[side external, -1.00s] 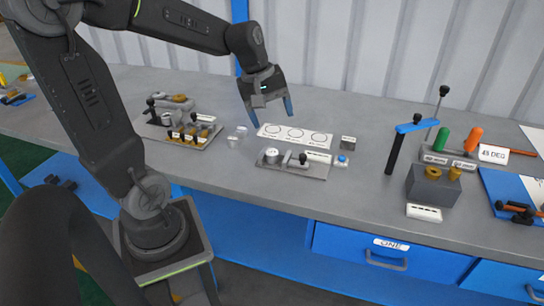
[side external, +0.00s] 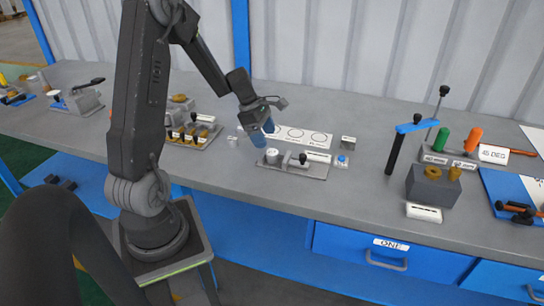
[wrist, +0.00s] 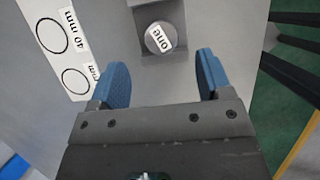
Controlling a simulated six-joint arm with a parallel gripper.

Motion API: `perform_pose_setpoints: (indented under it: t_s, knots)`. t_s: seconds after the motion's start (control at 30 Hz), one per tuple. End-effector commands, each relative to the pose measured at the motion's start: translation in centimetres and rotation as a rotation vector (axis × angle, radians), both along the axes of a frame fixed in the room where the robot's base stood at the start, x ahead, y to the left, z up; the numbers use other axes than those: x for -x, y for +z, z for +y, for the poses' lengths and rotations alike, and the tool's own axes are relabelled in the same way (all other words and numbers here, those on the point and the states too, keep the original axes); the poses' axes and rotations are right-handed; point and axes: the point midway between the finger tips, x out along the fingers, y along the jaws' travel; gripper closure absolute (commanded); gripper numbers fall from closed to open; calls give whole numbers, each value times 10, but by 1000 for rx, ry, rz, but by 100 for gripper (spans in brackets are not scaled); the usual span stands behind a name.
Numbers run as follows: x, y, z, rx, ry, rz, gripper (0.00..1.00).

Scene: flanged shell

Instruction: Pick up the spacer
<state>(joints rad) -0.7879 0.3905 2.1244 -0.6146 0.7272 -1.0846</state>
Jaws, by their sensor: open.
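A short round grey part (wrist: 159,37) with a white label reading "one" sits on a darker grey base in the wrist view. It appears to be the pale round part (side external: 272,156) at the left end of the fixture plate in the side view. Small pale pieces (side external: 232,141) lie loose to the left of that plate. I cannot tell for certain which of these is the spacer. My gripper (side external: 264,133) is just above and behind the plate's left end. In the wrist view its blue fingers (wrist: 161,78) are spread and empty, with the labelled part ahead of the gap.
A white card with circles (side external: 305,138) lies behind the fixture plate (side external: 308,172); its "40 mm" mark shows in the wrist view (wrist: 66,38). A block with a blue button (side external: 342,160) is to the right. A tray of parts (side external: 190,140) stands left. The bench's front is clear.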

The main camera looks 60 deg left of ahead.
Motion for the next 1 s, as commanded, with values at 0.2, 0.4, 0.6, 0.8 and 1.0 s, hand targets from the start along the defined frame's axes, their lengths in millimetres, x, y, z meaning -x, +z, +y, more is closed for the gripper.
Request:
perform_pose_setpoints:
  t_s: [0.2,0.4,0.6,0.8,1.0]
  knots:
    - [-4,-16,-5,0,-2,2,28]
    - [-11,-43,-14,2,-2,2,28]
    - [-15,-53,-17,-1,-2,0,28]
    - [-15,-53,-16,-2,-1,0,31]
    - [-14,-53,-16,-2,-1,0,50]
